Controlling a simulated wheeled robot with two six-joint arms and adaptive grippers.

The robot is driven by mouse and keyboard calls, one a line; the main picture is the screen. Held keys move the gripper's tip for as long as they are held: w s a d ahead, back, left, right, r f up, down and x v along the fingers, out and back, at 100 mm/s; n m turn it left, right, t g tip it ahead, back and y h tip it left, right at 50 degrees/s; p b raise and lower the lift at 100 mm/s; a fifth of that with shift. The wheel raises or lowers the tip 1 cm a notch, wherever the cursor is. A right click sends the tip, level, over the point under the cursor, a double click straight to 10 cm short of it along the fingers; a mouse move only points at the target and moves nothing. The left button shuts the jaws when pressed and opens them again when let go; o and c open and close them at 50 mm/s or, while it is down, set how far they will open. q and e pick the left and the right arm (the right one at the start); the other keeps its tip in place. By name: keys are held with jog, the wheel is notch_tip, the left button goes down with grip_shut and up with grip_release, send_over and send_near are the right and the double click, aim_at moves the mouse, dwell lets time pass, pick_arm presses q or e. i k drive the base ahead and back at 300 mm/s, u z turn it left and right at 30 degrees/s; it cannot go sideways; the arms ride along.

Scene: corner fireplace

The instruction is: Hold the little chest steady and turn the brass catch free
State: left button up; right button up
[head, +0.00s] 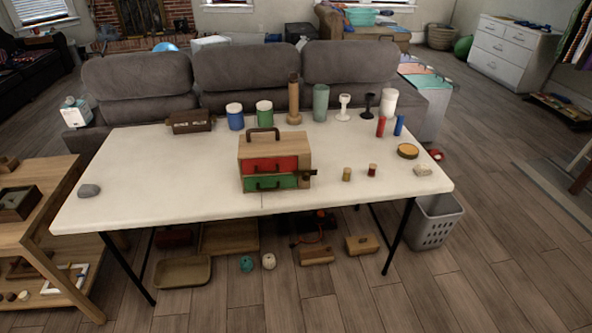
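The little chest (275,143) stands upright near the middle of the white table (130,185). It is light wood with a dark arched handle (262,131) on top. Its front has a red drawer (254,165) above a green drawer (254,185), each with a dark pull. A small brown and dark piece (309,175) sticks out at the chest's right front edge. It may be the catch, but it is too small to tell its shape or how it is turned. Neither of my grippers shows in the head view.
Two small corked-looking pieces (347,174) (372,170) stand right of the chest. Jars, cups and candlesticks line the table's back edge. A round yellow-topped tin (407,151) and pale block (422,170) lie at right. A grey stone (89,190) lies left. Space left of the chest is clear.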

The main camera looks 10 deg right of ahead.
aim_at(305, 175)
jog(key=u, duration=1.2)
jog(key=i, duration=2.05)
jog(key=z, duration=2)
